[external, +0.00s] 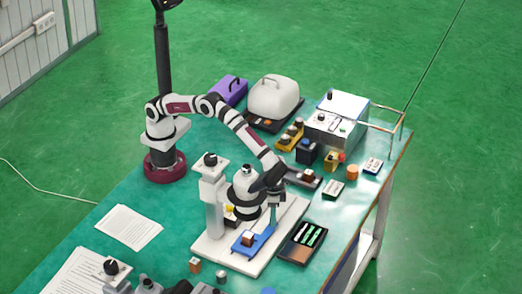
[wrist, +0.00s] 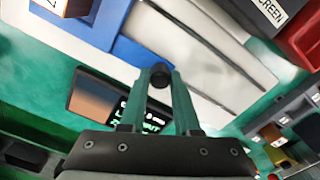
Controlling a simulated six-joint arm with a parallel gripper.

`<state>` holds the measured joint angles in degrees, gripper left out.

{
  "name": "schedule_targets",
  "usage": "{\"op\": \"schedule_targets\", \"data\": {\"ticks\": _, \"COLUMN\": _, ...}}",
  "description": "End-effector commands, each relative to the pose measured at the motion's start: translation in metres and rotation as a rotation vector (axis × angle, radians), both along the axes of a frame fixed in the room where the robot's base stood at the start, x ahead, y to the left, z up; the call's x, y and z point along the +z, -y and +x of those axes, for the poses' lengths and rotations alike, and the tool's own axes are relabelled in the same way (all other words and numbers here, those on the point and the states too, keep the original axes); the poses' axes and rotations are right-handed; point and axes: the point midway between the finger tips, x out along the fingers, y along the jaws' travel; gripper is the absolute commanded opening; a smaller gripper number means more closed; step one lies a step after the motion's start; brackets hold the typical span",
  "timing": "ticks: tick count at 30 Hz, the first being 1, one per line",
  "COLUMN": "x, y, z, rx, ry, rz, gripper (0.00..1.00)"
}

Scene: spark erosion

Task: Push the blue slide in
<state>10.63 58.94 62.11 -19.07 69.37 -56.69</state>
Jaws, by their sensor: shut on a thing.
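The blue slide (external: 262,241) lies on the white base plate (external: 213,255), with a small brown and white block (external: 248,239) on it. In the wrist view the blue slide (wrist: 130,50) runs from the upper left toward my fingertips. My gripper (external: 273,220) is low over the slide's far right end. In the wrist view my gripper (wrist: 160,82) has its two green fingers closed on a small dark round knob (wrist: 160,76) at the slide's end. How the knob joins the slide is hidden by the fingers.
A white column (external: 213,207) stands on the plate left of my arm. A black tray with green markings (external: 301,243) lies close to the right of the plate. Several small boxes and a silver machine (external: 336,118) stand farther back. Papers (external: 129,227) lie at the left.

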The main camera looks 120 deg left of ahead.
Motion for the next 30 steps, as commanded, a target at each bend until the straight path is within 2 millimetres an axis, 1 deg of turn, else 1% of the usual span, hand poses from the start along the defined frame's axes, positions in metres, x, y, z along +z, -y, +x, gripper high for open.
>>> {"op": "schedule_targets", "data": {"ticks": 1, "x": 0.001, "y": 0.007, "z": 0.001, "rx": -0.002, "ry": 0.003, "rz": -0.002, "gripper": 0.0}}
{"op": "schedule_targets", "data": {"ticks": 2, "x": 0.001, "y": 0.009, "z": 0.001, "rx": -0.001, "ry": 0.004, "rz": -0.001, "gripper": 0.0}}
{"op": "schedule_targets", "data": {"ticks": 9, "x": 0.001, "y": 0.012, "z": 0.001, "rx": 0.002, "ry": 0.005, "rz": -0.006, "gripper": 0.0}}
{"op": "schedule_targets", "data": {"ticks": 10, "x": 0.001, "y": 0.012, "z": 0.001, "rx": 0.002, "ry": 0.005, "rz": -0.006, "gripper": 0.36}}
{"op": "schedule_targets", "data": {"ticks": 14, "x": 0.001, "y": 0.011, "z": 0.001, "rx": 0.002, "ry": 0.004, "rz": -0.006, "gripper": 0.59}}
{"op": "schedule_targets", "data": {"ticks": 15, "x": 0.001, "y": 0.011, "z": 0.001, "rx": 0.002, "ry": 0.004, "rz": -0.005, "gripper": 0.61}}
{"op": "schedule_targets", "data": {"ticks": 22, "x": 0.0, "y": 0.009, "z": 0.0, "rx": 0.001, "ry": 0.002, "rz": -0.002, "gripper": 0.61}}
{"op": "schedule_targets", "data": {"ticks": 24, "x": 0.0, "y": 0.006, "z": 0.0, "rx": 0.002, "ry": 0.002, "rz": -0.002, "gripper": 0.61}}
{"op": "schedule_targets", "data": {"ticks": 26, "x": 0.0, "y": -0.002, "z": 0.0, "rx": 0.003, "ry": 0.002, "rz": -0.001, "gripper": 0.61}}
{"op": "schedule_targets", "data": {"ticks": 30, "x": 0.003, "y": -0.033, "z": 0.0, "rx": 0.005, "ry": 0.003, "rz": -0.001, "gripper": 0.61}}
